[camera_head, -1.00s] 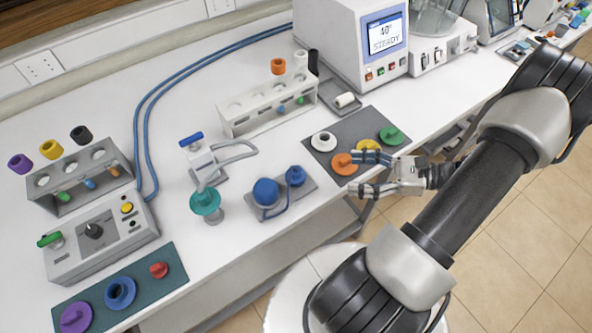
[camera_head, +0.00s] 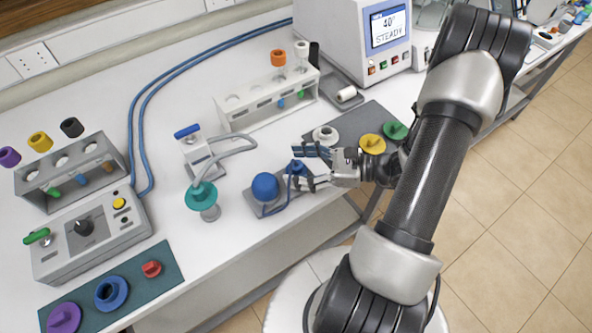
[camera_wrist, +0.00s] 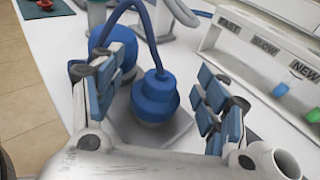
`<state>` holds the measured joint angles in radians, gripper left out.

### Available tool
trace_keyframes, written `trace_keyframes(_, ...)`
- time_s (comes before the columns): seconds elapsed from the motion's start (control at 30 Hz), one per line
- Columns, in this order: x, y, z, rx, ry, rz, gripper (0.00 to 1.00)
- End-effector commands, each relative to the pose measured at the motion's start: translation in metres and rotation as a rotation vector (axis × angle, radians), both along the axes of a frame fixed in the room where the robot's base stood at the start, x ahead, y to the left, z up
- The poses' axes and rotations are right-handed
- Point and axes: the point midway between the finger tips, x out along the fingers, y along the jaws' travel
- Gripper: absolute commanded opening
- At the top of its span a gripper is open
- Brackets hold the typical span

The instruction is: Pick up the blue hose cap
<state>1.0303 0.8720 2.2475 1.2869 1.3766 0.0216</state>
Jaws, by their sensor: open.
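The blue hose cap (camera_head: 297,167) sits upright on a small grey plate (camera_head: 252,204), with a blue hose joined to it. It also shows in the wrist view (camera_wrist: 155,96), centred between my fingers. My gripper (camera_head: 304,168) is open, with one finger on each side of the cap. Part of the cap is hidden by my fingers in the head view.
A larger blue dome (camera_head: 265,186) stands on the same plate, left of the cap. A teal-topped stand (camera_head: 201,195) is further left. A white rack (camera_head: 262,109) of vials is behind. A dark mat (camera_head: 350,122) with coloured caps is to the right.

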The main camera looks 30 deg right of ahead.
Motion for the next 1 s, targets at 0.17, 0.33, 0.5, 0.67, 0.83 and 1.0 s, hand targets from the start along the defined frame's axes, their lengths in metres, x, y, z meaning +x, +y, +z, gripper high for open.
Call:
trace_keyframes(0.17, 0.0051, 0.0053, -0.0012, 0.0, 0.0, -0.001, 0.68)
trace_keyframes(0.33, 0.0049, 0.005, -0.0007, 0.0, 0.0, -0.001, 0.66)
trace_keyframes(0.5, 0.0048, 0.0049, -0.0008, 0.0, 0.0, -0.001, 0.55)
trace_keyframes(0.67, 0.0048, 0.0049, -0.0009, 0.0, 0.0, -0.001, 0.44)
trace_keyframes(0.83, 0.0047, 0.0049, -0.0011, 0.0, 0.0, -0.001, 0.33)
trace_keyframes(1.0, 0.0046, 0.0051, -0.0013, 0.0, 0.001, 0.0, 0.23)
